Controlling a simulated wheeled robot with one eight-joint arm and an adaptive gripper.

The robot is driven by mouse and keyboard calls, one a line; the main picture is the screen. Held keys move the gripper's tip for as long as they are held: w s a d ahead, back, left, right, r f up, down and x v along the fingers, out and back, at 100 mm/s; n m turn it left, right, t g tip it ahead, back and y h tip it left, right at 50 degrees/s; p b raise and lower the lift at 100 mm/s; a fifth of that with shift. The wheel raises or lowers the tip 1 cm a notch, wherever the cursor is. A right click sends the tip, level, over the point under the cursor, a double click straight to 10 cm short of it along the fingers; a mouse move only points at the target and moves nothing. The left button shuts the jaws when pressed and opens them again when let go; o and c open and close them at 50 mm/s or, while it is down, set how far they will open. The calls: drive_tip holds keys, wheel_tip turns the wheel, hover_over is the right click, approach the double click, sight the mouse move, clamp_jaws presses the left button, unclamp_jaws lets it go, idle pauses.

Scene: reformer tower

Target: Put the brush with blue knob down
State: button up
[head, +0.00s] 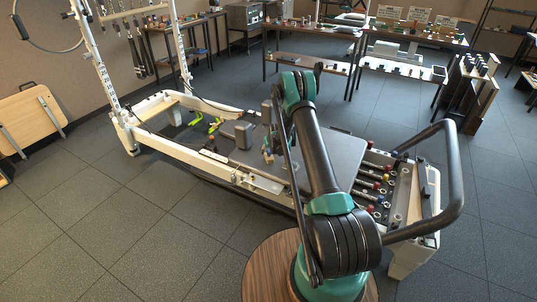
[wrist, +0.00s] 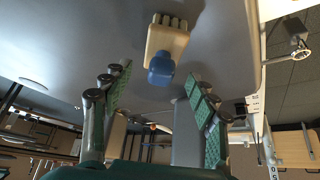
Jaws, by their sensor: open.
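The brush (wrist: 166,38) has a pale wooden body with short bristle tufts along one end and a blue knob (wrist: 161,70) at the other. In the wrist view it is against the smooth grey surface, with its knob toward my gripper. My gripper (wrist: 158,82) is open, with green padded fingers apart on either side of the knob. Gaps show between both fingers and the knob.
The white-framed reformer has a tall tower (head: 95,60) at its left and springs with coloured ends (head: 372,185) at its right. A grey block (head: 243,135) stands on the machine. Tables with small items are behind. Tiled floor is clear in front.

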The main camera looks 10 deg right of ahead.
drive_tip(key=s+d+r+m+g, duration=0.1)
drive_tip(key=s+d+r, duration=0.2)
drive_tip(key=s+r, duration=2.5)
drive_tip(key=s+d+r+h, duration=0.1)
drive_tip(key=s+r, duration=0.1)
drive_tip(key=s, duration=2.5)
drive_tip(key=shift+s+r+m+g, duration=0.15)
drive_tip(key=shift+r+m+g, duration=0.25)
